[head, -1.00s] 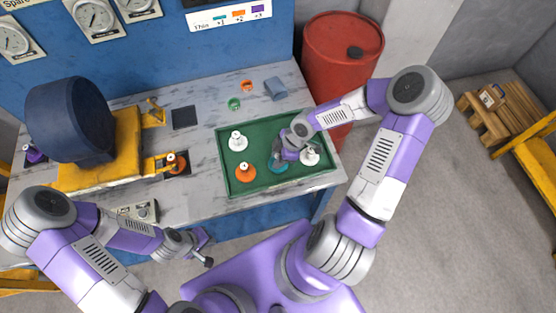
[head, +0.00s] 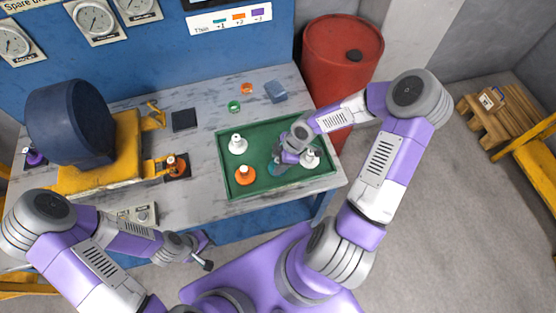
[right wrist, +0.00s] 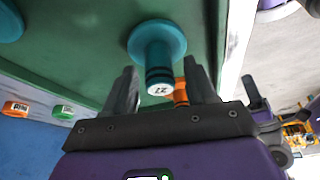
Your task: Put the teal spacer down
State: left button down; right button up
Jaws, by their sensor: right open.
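The teal spacer (right wrist: 158,45) stands on its wide flange on the green tray (head: 262,186), its pale marked end toward the right wrist camera. In the head view it shows only as a teal edge (head: 274,170) under my right gripper (head: 283,162). In the right wrist view my right gripper (right wrist: 163,78) is open, with one finger on each side of the spacer's stem end and visible gaps between. My left gripper (head: 208,253) hangs in front of the table, away from the tray; its jaw opening is too small to tell.
Orange (head: 247,88) and green (head: 234,105) rings lie behind the tray. A red barrel (head: 342,55) stands beyond the table.

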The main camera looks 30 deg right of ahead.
jog(key=p+v, duration=0.6)
jog(key=v, duration=0.5)
jog(key=shift+r, duration=0.35)
jog(key=shift+s+d+f, duration=0.1)
jog(key=shift+s+d, duration=0.05)
